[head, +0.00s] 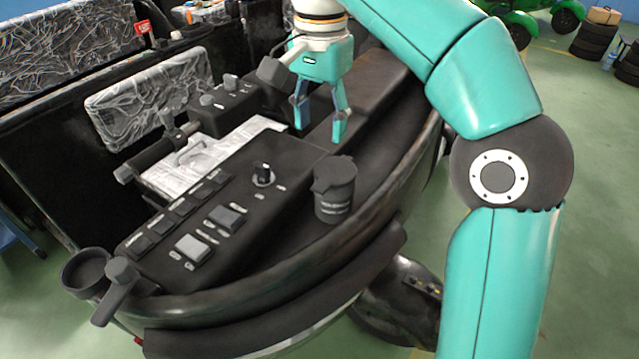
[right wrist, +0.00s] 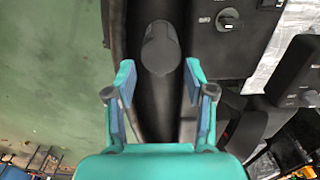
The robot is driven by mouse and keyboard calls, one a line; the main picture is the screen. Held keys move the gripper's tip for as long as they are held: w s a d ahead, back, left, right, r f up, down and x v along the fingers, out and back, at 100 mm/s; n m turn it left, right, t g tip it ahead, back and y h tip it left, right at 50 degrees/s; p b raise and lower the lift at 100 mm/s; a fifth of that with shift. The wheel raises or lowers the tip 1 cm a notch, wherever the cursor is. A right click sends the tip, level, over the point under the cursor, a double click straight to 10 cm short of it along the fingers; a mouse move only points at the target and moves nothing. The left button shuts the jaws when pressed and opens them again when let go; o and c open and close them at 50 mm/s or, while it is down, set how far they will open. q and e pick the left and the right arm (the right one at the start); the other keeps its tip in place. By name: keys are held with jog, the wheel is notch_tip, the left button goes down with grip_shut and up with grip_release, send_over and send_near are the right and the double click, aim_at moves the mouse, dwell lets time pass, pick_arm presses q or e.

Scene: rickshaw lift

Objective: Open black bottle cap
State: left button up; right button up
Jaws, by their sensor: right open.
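The black bottle (head: 335,200) stands upright on the dark right-hand ledge of the console in the head view. Its black cap (head: 334,174) sits on top, with a small spout or tab to one side. My right gripper (head: 318,122) is open and empty, above the console and behind the bottle, apart from it. In the right wrist view the black bottle cap (right wrist: 160,48) lies ahead, between and beyond the open fingers of my right gripper (right wrist: 158,82). My left gripper is in neither view.
The console panel (head: 225,170) beside the bottle carries a knob (head: 264,174) and several switches. A black cup-like holder (head: 88,270) and a lever (head: 118,285) stand at the front left. Plastic-wrapped panels (head: 150,98) are at the left. Green floor lies right of the console.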

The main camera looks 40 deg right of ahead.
aim_at(321, 186)
notch_tip(321, 186, down, 11)
jog(key=b, duration=0.3)
jog(key=shift+r, duration=0.2)
jog(key=shift+f, duration=0.8)
grip_shut()
